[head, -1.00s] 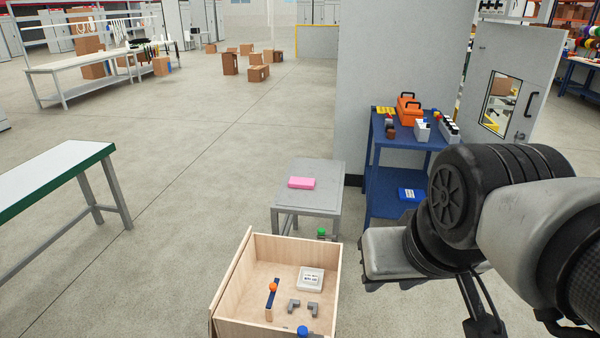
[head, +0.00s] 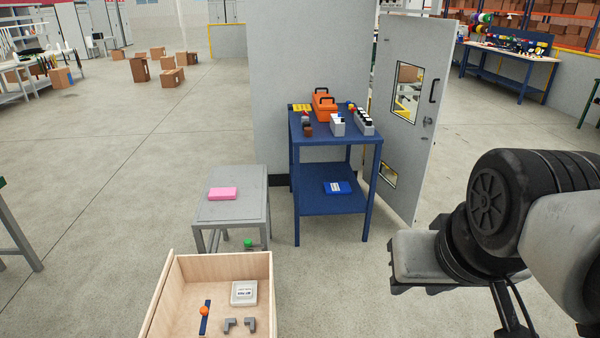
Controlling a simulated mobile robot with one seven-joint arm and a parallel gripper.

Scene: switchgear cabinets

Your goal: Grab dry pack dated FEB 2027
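A white pack (head: 244,292) with a printed label lies in the open wooden crate at the bottom. A blue pack (head: 338,187) with a white label lies on the lower shelf of the blue cart. A pink pack (head: 223,193) lies on the small grey table, with no label visible. The print on the labels is too small to read, so I cannot tell which pack bears FEB 2027. My arm reaches in from the right, apart from all the packs. My gripper's fingers do not show.
The wooden crate (head: 172,297) also holds an orange-topped blue item (head: 204,313) and grey brackets (head: 240,325). The small grey table (head: 237,211) and blue cart (head: 300,213) stand ahead. The cart's top holds an orange toolbox (head: 324,107). A cabinet door (head: 440,130) stands open.

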